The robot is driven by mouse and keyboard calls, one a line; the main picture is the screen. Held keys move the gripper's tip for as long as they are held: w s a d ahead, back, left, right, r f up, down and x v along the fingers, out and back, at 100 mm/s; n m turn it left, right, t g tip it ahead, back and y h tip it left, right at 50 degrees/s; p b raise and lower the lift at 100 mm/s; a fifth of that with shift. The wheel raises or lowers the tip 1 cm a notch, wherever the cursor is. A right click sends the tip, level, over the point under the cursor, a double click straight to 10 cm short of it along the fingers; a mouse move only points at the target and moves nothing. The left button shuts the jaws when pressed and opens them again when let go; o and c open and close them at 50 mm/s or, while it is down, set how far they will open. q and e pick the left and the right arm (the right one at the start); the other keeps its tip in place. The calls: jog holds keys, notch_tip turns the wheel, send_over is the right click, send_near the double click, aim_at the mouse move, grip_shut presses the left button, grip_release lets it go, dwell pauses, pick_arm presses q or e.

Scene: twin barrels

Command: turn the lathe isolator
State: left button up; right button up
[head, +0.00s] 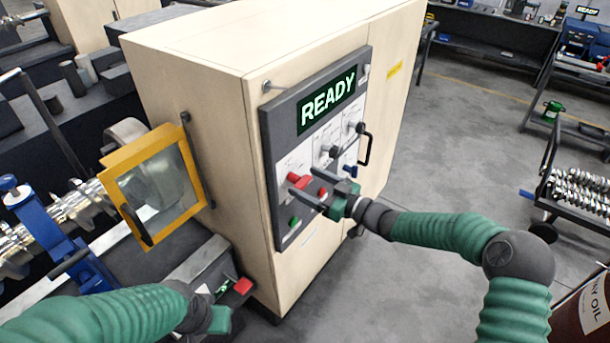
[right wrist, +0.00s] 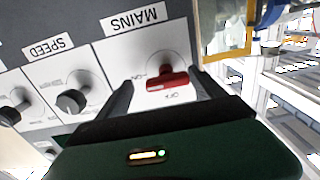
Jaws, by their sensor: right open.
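The lathe isolator is a red handle (head: 297,180) on the dark control panel (head: 289,116) of the cream cabinet. In the right wrist view the red handle (right wrist: 167,79) sits on a white plate labelled MAINS, upside down, with ON and OFF marks; its bar lies roughly across the picture. My right gripper (head: 303,180) is open at the panel, with its fingers on either side of the handle in the wrist view (right wrist: 162,77). I cannot tell whether they touch it. My left gripper (head: 216,316) is low at the left, partly hidden by its arm; its jaws are unclear.
A lit READY display (head: 328,104) tops the panel. A dark SPEED knob (right wrist: 72,101) sits beside the isolator. A yellow-framed guard (head: 196,178) stands left of the cabinet, over the lathe. A cart (head: 568,212) of metal parts stands right; grey floor between is clear.

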jog(key=shift+a+r, duration=0.2)
jog(key=shift+a, duration=0.2)
jog(key=shift+s+a+r, duration=0.1)
jog(key=shift+s+a, duration=0.1)
jog(key=shift+a, duration=0.15)
jog(key=shift+w+a, duration=0.1)
jog(key=shift+a, duration=0.05)
jog(key=shift+c, duration=0.6)
jog(key=shift+w+a+f, duration=0.15)
jog(key=shift+w+f, duration=0.05)
jog(key=c, duration=1.2)
pick_arm(q)
jog(key=shift+s+a+r, duration=0.1)
jog(key=shift+s+a, duration=0.1)
jog(key=shift+a, duration=0.25)
pick_arm(e)
jog(key=shift+c, duration=0.2)
